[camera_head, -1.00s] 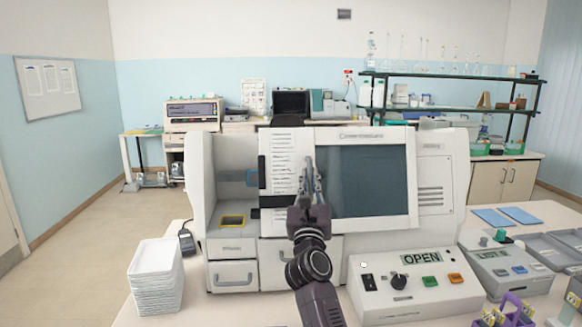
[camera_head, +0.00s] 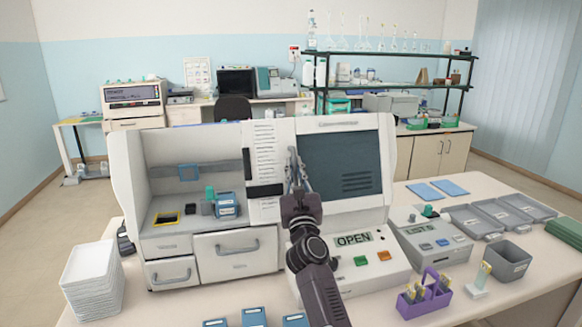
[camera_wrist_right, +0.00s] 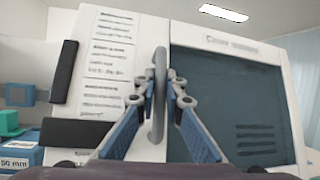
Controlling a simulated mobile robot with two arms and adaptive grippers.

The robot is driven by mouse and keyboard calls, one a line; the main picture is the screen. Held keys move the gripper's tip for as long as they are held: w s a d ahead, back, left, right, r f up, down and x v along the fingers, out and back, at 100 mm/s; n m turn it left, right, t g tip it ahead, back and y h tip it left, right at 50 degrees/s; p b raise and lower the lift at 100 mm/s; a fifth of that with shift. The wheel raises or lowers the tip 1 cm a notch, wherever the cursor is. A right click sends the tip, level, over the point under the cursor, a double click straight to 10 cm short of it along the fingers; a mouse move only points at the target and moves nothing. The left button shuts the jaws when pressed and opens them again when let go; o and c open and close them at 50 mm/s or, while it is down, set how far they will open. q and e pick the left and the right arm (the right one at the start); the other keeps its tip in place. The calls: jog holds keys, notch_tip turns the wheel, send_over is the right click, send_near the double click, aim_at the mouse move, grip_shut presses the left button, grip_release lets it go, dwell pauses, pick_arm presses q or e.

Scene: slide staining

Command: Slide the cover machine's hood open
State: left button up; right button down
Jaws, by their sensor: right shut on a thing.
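The cover machine (camera_head: 190,245) is a white bench unit in the middle of the head view. Its sliding hood (camera_head: 267,150) is a white panel with printed text and a dark window (camera_head: 340,165), over the right part of the machine. The left part is uncovered and shows its interior. My right gripper (camera_head: 294,165) is at the hood's front. In the right wrist view, its fingers (camera_wrist_right: 161,98) are shut around the hood's upright grey handle (camera_wrist_right: 159,75). My left gripper is not in view.
A control box (camera_head: 345,262) reading OPEN stands in front, partly behind my right arm. Blue boxes (camera_head: 227,205) sit inside the machine. White stacked trays (camera_head: 92,280) stand left, a purple rack (camera_head: 425,298) and grey trays (camera_head: 475,222) right.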

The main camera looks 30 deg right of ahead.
jog(key=c, duration=2)
grip_release()
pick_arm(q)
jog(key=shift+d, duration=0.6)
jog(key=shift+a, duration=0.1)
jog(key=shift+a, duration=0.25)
pick_arm(e)
jog(key=v, duration=1.2)
jog(key=shift+a, duration=0.1)
